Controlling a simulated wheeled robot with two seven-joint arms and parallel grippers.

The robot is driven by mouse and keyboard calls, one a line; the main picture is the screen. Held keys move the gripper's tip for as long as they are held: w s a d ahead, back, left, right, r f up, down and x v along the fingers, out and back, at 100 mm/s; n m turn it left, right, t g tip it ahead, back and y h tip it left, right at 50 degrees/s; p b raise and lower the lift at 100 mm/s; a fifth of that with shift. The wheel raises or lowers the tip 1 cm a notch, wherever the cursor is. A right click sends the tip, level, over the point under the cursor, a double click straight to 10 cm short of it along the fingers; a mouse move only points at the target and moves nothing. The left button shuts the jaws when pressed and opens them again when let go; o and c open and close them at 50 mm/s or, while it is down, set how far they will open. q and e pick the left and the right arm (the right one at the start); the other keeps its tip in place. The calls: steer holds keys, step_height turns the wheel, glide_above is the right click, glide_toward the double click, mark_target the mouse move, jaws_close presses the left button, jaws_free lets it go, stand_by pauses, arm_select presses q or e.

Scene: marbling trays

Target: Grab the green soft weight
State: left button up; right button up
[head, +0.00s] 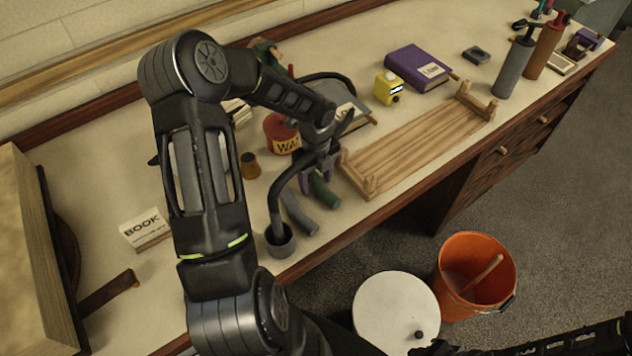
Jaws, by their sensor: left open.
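The green soft weight (324,191) is a small dark green roll lying on the table, near the table's front edge. My left gripper (318,172) is open right above its upper end and partly hides it; I cannot tell whether they touch. A grey-blue roll (298,212) lies just left of the green one, and a bit of purple (304,184) shows between them under the gripper. My right arm enters at the lower right; its dark end (436,347) is cut by the bottom edge, so its jaws are unclear.
A wooden rack (415,142) stands close on the right. An orange bucket (474,277) is on the floor.

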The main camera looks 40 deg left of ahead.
arm_select(q)
jaws_close()
stand_by(0.5)
